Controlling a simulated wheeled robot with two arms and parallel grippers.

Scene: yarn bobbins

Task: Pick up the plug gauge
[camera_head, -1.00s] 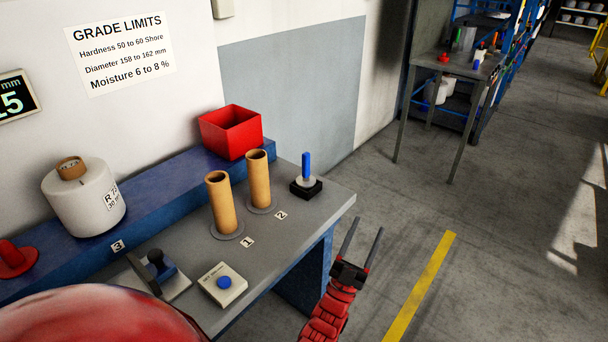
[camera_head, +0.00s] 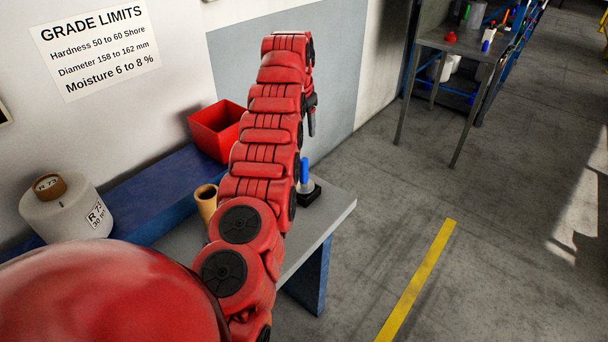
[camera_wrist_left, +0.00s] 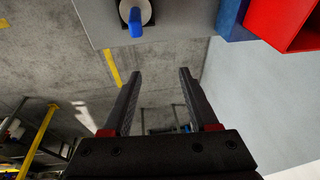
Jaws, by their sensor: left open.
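The plug gauge (camera_head: 305,172), with an upright blue handle, stands in a black base (camera_head: 310,196) near the right end of the grey workbench (camera_head: 338,212). My left arm partly covers it in the head view. In the left wrist view the blue handle (camera_wrist_left: 136,22) shows at the top, over a pale round collar. My left gripper (camera_wrist_left: 160,72) is open and empty, apart from the gauge. In the head view the left gripper (camera_head: 311,125) is largely hidden behind its own arm, above and beyond the gauge. My right gripper is not in view.
A red bin (camera_head: 216,130) sits on the blue ledge (camera_head: 150,185); it also shows in the wrist view (camera_wrist_left: 285,22). A tan tube (camera_head: 206,200) stands on the bench beside my arm. A white bobbin (camera_head: 66,212) is at left. The floor right of the bench is clear.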

